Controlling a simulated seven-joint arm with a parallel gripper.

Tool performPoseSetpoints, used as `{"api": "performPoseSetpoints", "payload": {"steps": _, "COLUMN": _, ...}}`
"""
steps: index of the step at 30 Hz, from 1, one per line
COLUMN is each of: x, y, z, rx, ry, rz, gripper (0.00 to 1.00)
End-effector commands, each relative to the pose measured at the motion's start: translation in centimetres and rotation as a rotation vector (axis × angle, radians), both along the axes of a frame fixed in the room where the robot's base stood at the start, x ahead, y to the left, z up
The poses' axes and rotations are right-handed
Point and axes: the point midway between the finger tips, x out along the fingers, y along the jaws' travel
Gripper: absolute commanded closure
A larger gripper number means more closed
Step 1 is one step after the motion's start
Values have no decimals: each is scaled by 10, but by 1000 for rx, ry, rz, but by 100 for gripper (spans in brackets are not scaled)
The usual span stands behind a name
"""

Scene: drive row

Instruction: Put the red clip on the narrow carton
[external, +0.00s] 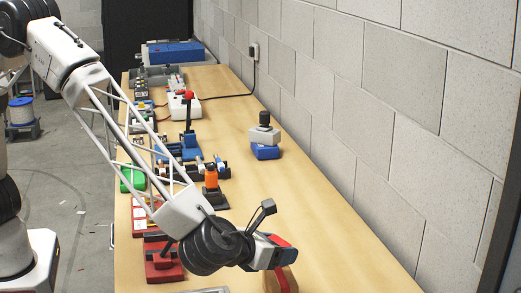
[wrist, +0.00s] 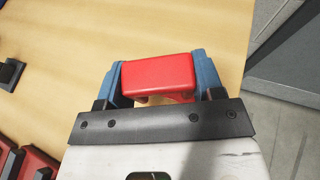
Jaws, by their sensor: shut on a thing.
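The red clip (wrist: 158,72) sits between the two blue fingers of my gripper (wrist: 159,82) in the wrist view, touched on both sides. In the external view my gripper (external: 277,246) is low at the near end of the bench, with red showing at its fingers. A tan block (external: 271,281), probably the narrow carton, shows just below it at the bottom edge, with a red strip on its face. My gripper hides much of this spot, and I cannot tell whether the clip touches the block.
The wooden bench (external: 330,245) is clear right of my gripper, up to the block wall (external: 400,140). A red device (external: 163,262) stands to its left. Several devices line the left edge farther back. A blue and grey joystick unit (external: 265,145) stands near the wall.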

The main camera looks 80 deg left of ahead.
Motion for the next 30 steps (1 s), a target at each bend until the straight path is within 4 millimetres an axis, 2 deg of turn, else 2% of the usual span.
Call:
{"api": "performPoseSetpoints", "payload": {"steps": 14, "x": 5, "y": -3, "z": 0, "rx": -1, "ry": -1, "rz": -1, "gripper": 61}}
{"api": "performPoseSetpoints", "payload": {"steps": 24, "x": 5, "y": -3, "z": -28, "rx": 1, "ry": 0, "rz": 0, "gripper": 61}}
{"api": "performPoseSetpoints", "payload": {"steps": 30, "x": 5, "y": -3, "z": -35, "rx": -2, "ry": -2, "rz": 0, "gripper": 61}}
